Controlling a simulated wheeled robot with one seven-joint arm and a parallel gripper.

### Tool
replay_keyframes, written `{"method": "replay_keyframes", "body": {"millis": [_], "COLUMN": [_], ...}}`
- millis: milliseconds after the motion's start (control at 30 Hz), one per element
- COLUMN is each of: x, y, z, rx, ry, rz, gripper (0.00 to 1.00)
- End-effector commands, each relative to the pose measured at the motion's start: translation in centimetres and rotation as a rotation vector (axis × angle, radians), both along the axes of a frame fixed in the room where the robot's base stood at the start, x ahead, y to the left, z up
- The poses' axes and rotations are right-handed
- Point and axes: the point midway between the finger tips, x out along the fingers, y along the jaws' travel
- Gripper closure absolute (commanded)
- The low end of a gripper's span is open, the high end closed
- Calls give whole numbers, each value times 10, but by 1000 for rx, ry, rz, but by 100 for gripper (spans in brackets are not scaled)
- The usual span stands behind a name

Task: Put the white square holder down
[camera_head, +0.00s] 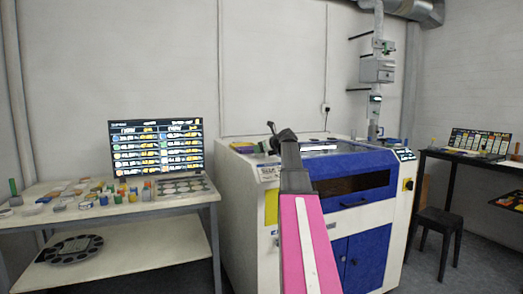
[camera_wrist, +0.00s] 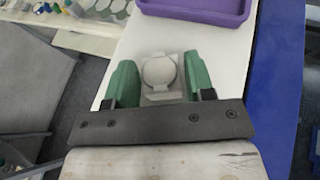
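The white square holder (camera_wrist: 161,91) with a round pale disc in its middle sits between the green fingers of my gripper (camera_wrist: 160,78) in the wrist view. In the head view my arm reaches over the machine's left side, and the holder is not clear there.
A purple tray (camera_wrist: 195,10) lies just beyond the holder on the machine top, also seen in the head view (camera_head: 243,147). The blue machine cover (camera_wrist: 276,80) is to the right. A left table (camera_head: 170,203) carries a screen (camera_head: 157,147) and several small items.

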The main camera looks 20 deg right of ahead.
Motion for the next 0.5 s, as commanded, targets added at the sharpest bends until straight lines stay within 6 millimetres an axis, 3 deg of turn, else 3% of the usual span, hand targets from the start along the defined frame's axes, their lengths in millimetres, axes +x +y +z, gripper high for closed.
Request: {"method": "replay_keyframes", "body": {"millis": [367, 500], "x": [0, -11], "y": [0, -5], "z": [2, 7], "rx": [0, 0], "ry": [0, 0], "rz": [0, -1], "gripper": [34, 34]}}
